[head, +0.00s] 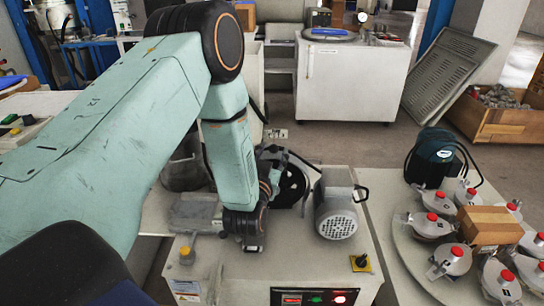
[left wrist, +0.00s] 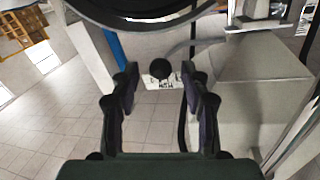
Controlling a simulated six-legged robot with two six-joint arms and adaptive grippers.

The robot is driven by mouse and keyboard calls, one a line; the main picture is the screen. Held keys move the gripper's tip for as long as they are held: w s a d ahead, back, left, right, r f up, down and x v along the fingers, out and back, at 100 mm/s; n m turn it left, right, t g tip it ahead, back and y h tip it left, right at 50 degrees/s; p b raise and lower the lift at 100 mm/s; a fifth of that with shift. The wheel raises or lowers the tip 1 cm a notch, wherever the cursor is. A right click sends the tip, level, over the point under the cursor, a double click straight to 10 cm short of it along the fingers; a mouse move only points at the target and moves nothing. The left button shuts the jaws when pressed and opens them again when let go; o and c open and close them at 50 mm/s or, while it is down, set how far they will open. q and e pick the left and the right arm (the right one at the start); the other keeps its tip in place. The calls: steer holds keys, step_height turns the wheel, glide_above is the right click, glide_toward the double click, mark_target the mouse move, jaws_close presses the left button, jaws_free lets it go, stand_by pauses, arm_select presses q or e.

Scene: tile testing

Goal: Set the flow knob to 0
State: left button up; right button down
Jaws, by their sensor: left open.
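A small round black knob (left wrist: 160,68) shows in the left wrist view, in front of a white plate with dark markings; I take it to be the flow knob. Its pointer and the marked values are too small to read. My left gripper (left wrist: 160,78) is open, with one finger on each side of the knob in the picture. I see no clear contact, and the remaining distance is hard to tell. In the head view my left arm reaches down over the machine (head: 270,268). The knob cannot be made out there. My right gripper is not in view.
A grey motor (head: 337,205) and a black switch on a yellow plate (head: 361,263) are on the machine's right side. Lit buttons (head: 316,298) are on its front. A dark curved rim (left wrist: 140,22) crosses the top of the left wrist view. Red-capped containers (head: 432,222) stand at right.

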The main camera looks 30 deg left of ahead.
arm_select(q)
steer(key=shift+w+r, duration=0.1)
steer(key=shift+c, duration=0.3)
jaws_close()
stand_by(0.4)
